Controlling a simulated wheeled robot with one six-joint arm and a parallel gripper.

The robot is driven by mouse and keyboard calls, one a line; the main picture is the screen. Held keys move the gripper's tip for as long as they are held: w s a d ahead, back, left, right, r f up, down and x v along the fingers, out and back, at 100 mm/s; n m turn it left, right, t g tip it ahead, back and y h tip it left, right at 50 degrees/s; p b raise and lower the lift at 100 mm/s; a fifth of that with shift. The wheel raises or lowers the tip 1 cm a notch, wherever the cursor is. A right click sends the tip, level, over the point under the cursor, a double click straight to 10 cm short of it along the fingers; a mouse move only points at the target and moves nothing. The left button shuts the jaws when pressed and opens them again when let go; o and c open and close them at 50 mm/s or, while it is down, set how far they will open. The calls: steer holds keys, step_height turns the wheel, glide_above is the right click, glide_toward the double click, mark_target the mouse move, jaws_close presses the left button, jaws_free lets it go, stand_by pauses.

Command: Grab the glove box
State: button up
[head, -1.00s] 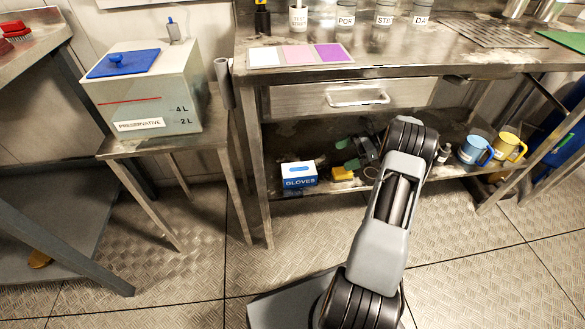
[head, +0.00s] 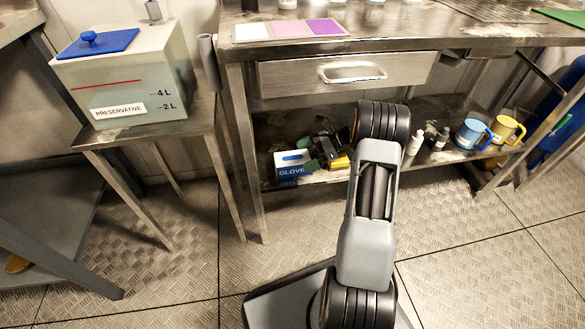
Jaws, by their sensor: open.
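The glove box (head: 291,167) is a small blue and white carton marked GLOVES. It stands on the lower shelf under the metal workbench, near the shelf's left end. My gripper (head: 325,152) is just right of the box in the picture, low over the shelf, with dark and green parts showing. It is open and holds nothing that I can see. My arm hides part of the gripper and of the shelf behind it. I cannot tell whether a finger touches the box.
A yellow item (head: 338,162) lies by my gripper. Bottles (head: 414,142), a blue jug (head: 470,133) and a yellow jug (head: 507,129) stand further right on the shelf. The bench's front left leg (head: 246,160) is left of the box. The drawer (head: 345,74) hangs above. A preservative tank (head: 125,75) stands on a side table.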

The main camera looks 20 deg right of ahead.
steer(key=shift+x, duration=0.8)
steer(key=c, duration=1)
steer(key=shift+r, duration=0.1)
